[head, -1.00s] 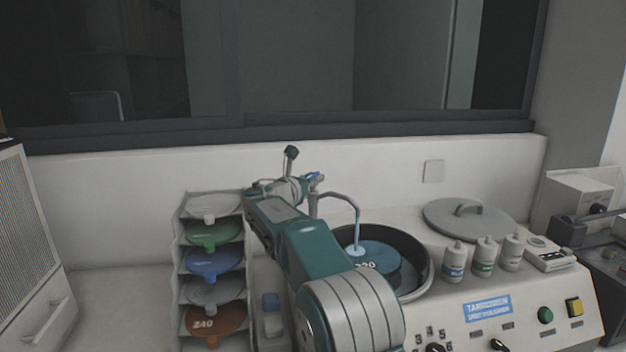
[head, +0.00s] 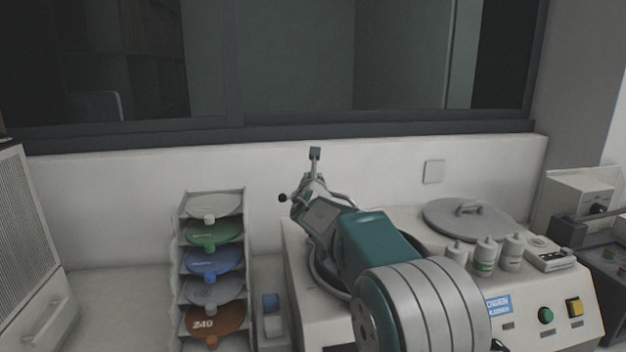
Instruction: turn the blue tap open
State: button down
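The blue tap is not visible in the head view now; my arm covers the place by the spout where its blue part showed earlier. A short curved piece of the grey spout (head: 343,198) seems to show behind my wrist. My gripper (head: 313,168) is at the back of the polishing machine (head: 297,256), in front of the white wall. One grey fingertip points up. I cannot make out both fingers, nor whether they touch anything. The machine's round bowl (head: 322,272) is mostly hidden behind my arm.
A grey lid (head: 468,219), white bottles (head: 485,256) and a small device (head: 549,254) sit on the machine's right side. A window is behind.

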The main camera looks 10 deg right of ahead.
jog(key=shift+n+y, duration=0.5)
jog(key=shift+y, duration=0.3)
jog(key=c, duration=0.7)
grip_release()
jog(key=shift+a, duration=0.15)
jog(key=shift+s, duration=0.1)
jog(key=s+a, duration=0.1)
jog(key=s, duration=1)
jog(key=shift+s+a, duration=0.2)
jog(key=shift+s, duration=0.15)
